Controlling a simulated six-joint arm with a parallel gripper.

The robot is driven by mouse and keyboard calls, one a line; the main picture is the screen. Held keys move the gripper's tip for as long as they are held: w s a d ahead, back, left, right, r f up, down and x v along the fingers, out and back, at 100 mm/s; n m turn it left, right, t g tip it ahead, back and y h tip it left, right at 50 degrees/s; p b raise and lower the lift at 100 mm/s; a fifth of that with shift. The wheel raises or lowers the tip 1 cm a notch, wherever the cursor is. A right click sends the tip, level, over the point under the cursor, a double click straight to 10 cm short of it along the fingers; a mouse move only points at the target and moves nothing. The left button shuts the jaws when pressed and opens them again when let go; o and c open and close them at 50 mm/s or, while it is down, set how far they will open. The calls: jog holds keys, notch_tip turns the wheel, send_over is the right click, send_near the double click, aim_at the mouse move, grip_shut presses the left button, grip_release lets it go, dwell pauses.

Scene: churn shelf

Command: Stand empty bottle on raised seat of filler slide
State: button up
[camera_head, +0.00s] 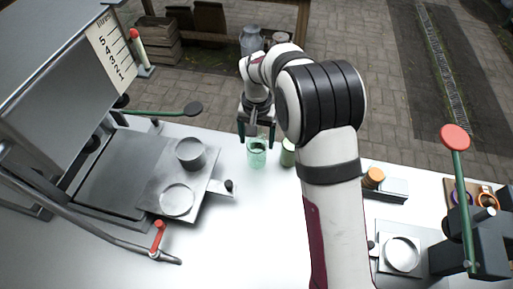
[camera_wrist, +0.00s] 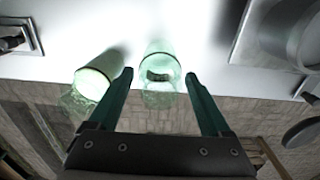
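A clear green, empty-looking bottle (camera_head: 257,157) stands on the white table; it also shows in the wrist view (camera_wrist: 160,95). My gripper (camera_head: 257,138) is above it with fingers pointing down. In the wrist view my gripper (camera_wrist: 159,76) is open, its green fingers on either side of the bottle with visible gaps. A second bottle (camera_head: 288,155), with pale contents, stands just to the right; it is at left in the wrist view (camera_wrist: 91,84). The filler slide (camera_head: 150,196) at left carries a raised round metal seat (camera_head: 190,154) and a low ring (camera_head: 177,200). The raised seat looks empty.
A large metal tank (camera_head: 60,70) with a litre scale stands at left. A red-handled lever (camera_head: 158,238) is near the slide. A plate with a ring (camera_head: 402,254) and a red-knobbed green lever (camera_head: 457,170) stand at right. Table between slide and bottles is clear.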

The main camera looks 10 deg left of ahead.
jog(key=c, duration=0.9)
jog(key=shift+r, duration=0.2)
jog(key=c, duration=0.4)
jog(key=shift+r, duration=1.35)
jog(key=s+a+r, duration=0.3)
jog(key=a+r, duration=0.3)
jog(key=a, duration=0.2)
jog(key=s+a+r+m, duration=0.1)
jog(key=s+a+r, duration=0.3)
jog(key=a+r, duration=0.2)
jog(key=shift+s+a+r, duration=0.2)
jog(key=shift+a, duration=0.85)
